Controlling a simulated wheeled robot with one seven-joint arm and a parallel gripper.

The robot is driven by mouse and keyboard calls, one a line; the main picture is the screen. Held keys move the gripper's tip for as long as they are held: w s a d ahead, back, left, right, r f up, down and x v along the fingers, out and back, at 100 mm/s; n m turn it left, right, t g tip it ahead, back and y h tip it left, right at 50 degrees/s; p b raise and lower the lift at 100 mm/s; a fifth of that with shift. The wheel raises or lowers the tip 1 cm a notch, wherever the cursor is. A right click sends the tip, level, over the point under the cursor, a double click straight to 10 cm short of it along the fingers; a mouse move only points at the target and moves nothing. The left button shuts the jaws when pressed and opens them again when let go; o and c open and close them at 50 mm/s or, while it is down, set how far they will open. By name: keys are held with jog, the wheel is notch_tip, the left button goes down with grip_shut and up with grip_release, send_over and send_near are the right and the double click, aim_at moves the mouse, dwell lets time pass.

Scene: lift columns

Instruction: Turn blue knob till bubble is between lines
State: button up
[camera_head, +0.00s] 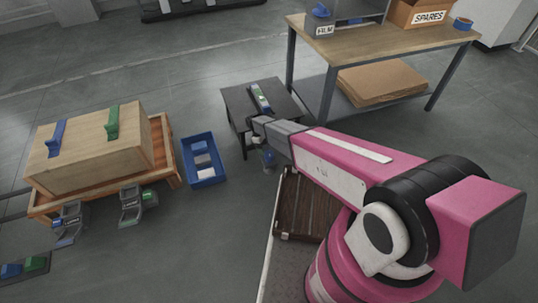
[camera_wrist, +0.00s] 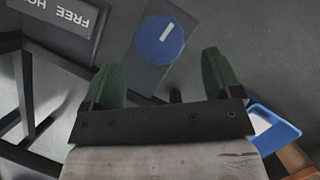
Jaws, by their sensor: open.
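The blue knob (camera_wrist: 160,40) is round with a white pointer line and sits on a grey plate (camera_wrist: 128,68) in the wrist view. My gripper (camera_wrist: 160,62) has its two green fingers spread wide, one on each side below the knob. The knob lies just beyond the fingertips, and nothing is between the fingers. In the head view a small blue thing (camera_head: 269,158), likely the knob, shows below my wrist. A level with a green part (camera_head: 260,97) lies on the small dark table (camera_head: 283,97). The bubble and lines are too small to make out.
A dark plate with "FREE HO..." lettering (camera_wrist: 58,16) is left of the knob. A blue bin (camera_head: 203,160) and a wooden crate (camera_head: 95,150) stand at left. A workbench (camera_head: 380,42) with a SPARES box (camera_head: 415,14) stands behind. Open floor lies between.

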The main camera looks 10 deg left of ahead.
aim_at(269, 153)
jog(key=x, duration=0.6)
jog(key=shift+r, duration=0.1)
jog(key=c, duration=0.9)
